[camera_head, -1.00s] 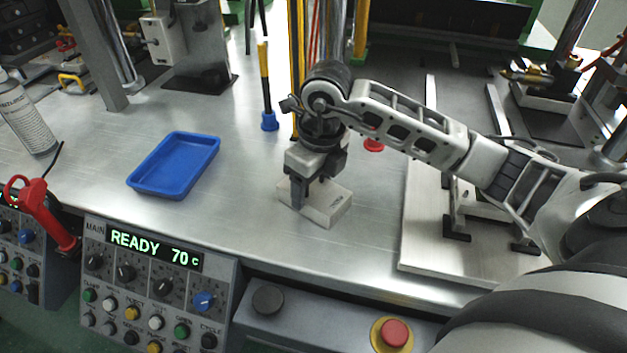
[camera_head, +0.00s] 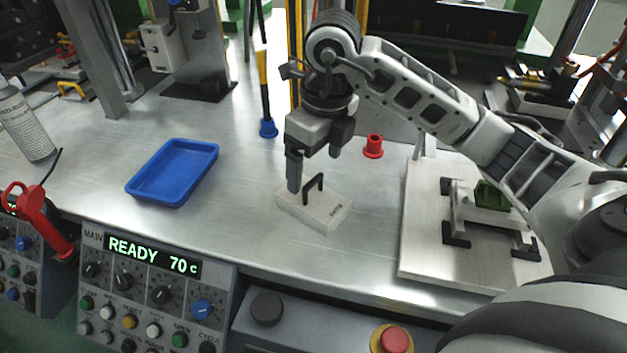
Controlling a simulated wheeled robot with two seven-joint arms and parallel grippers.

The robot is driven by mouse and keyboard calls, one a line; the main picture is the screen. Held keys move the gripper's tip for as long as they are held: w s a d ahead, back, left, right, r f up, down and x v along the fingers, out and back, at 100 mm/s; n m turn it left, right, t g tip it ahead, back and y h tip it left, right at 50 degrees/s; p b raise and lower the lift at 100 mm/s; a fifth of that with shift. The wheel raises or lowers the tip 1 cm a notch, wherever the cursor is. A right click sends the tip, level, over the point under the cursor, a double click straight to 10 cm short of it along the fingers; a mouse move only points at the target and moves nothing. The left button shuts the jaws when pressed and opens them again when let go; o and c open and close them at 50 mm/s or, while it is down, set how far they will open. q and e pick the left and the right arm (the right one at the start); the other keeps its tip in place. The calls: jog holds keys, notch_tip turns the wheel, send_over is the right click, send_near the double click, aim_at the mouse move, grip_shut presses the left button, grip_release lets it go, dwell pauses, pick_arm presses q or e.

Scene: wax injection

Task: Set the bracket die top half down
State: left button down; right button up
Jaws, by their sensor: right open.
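The bracket die top half (camera_head: 318,212) is a pale metal block with a dark handle on top. It lies flat on the metal bench, right of the blue tray. My right gripper (camera_head: 300,178) is open and just above the block's back left part, with one dark finger plainly seen near the handle. The other finger is largely hidden. Whether the finger touches the block I cannot tell. My left gripper is not in the view.
A blue tray (camera_head: 140,190) lies to the left. A red bushing (camera_head: 373,146) and a blue-based post (camera_head: 268,128) stand behind the block. At right is a plate (camera_head: 420,255) with a fixture holding a green part (camera_head: 491,195). The control panel (camera_head: 150,290) edges the front.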

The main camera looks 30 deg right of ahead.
jog(key=shift+s+d+r, duration=0.1)
jog(key=shift+s+r, duration=0.05)
jog(key=shift+r, duration=1.05)
jog(key=shift+s+r, duration=0.1)
jog(key=shift+r, duration=1.05)
